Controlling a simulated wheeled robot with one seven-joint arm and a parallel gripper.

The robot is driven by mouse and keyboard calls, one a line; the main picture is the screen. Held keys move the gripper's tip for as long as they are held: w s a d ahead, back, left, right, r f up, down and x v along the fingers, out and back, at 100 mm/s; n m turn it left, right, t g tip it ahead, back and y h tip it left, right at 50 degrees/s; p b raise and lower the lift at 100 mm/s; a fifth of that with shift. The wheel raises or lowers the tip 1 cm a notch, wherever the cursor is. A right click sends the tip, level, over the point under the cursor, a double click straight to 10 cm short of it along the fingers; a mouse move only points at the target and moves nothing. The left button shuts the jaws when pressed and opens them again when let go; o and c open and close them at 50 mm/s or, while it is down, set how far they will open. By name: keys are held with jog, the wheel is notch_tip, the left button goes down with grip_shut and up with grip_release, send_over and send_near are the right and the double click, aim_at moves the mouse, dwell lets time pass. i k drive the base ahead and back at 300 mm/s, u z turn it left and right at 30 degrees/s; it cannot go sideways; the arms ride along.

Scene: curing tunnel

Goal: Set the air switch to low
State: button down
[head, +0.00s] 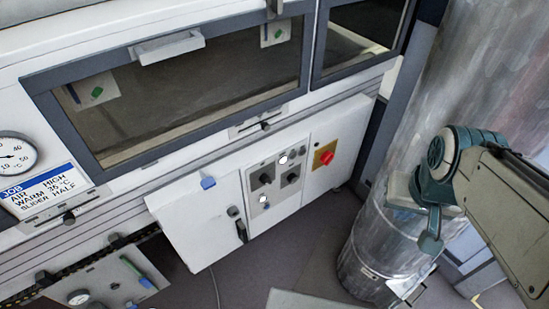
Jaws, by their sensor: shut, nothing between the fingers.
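A control panel (275,197) on the white cabinet front carries two black rotary knobs, a left one (265,179) and a right one (291,178). Their labels are too small to read, so I cannot tell which is the air switch or where it points. A job card (42,191) at the left reads AIR HIGH, WARM 35 °C, SLIDER HALF. My gripper (430,243) is at the right, in front of the grey drum, well apart from the panel. It appears shut and empty.
A red knob on a yellow plate (325,156) sits right of the panel. A black handle (241,231) is on the cabinet door. A large metal drum (368,250) stands at the right. A windowed tunnel door (190,95) is above. Floor before the cabinet looks mostly clear.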

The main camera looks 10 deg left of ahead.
aim_at(265, 180)
jog(key=u, duration=0.95)
jog(key=k, duration=0.15)
jog(key=z, duration=0.45)
